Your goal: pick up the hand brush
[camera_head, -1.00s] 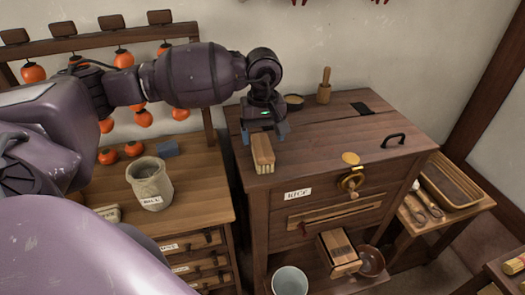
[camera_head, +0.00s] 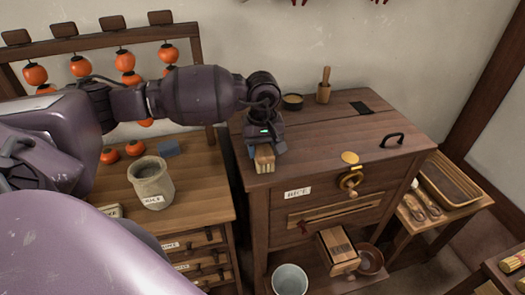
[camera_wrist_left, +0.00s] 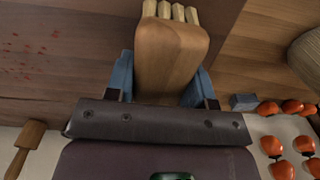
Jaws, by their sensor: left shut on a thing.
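The hand brush (camera_head: 265,160) has a wooden body and pale bristle tufts at the end toward the cabinet's front. It is at the front left part of the dark wooden cabinet top (camera_head: 325,135). My left gripper (camera_head: 264,148) is shut on it from above, hiding its rear part. In the left wrist view the brush (camera_wrist_left: 170,50) sits between the two blue fingers of the left gripper (camera_wrist_left: 163,82). I cannot tell whether the brush still touches the top. My right gripper is not in view.
A wooden pestle-like tool (camera_head: 324,86) and a small dark bowl (camera_head: 292,102) stand at the back of the cabinet top. A labelled stone jar (camera_head: 150,184) and a blue block (camera_head: 168,149) stand on the lower left chest.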

